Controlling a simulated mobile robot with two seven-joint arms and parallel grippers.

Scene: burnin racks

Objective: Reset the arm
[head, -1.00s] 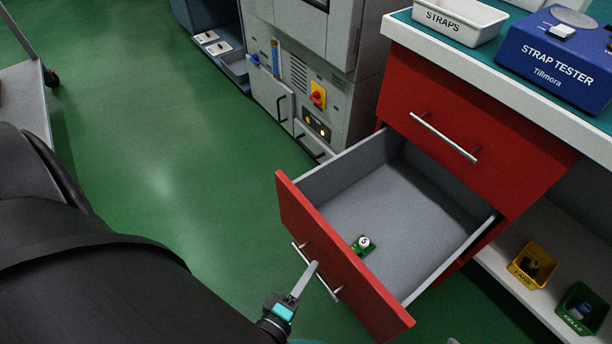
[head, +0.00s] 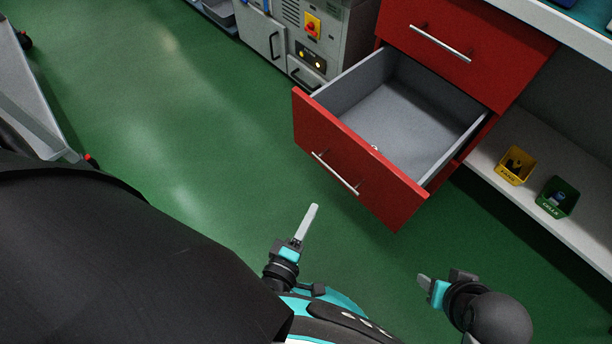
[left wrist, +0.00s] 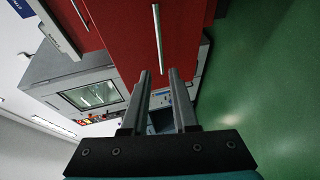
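My left gripper (head: 312,212) is in front of the open red drawer (head: 350,160), below its handle and apart from it. In the left wrist view its two fingers (left wrist: 159,85) stand apart with nothing between them. The silver drawer handle (head: 335,173) is free; a silver handle on a red front (left wrist: 157,40) shows beyond the fingertips in the wrist view. My right gripper (head: 426,284) is over the floor at the lower right; its finger gap cannot be made out.
A small pale top (head: 374,147) shows just behind the drawer front, mostly hidden. Yellow (head: 516,167) and green (head: 557,198) bins stand on the white shelf at right. A grey machine (head: 290,40) stands behind. Green floor is clear at left of the drawer.

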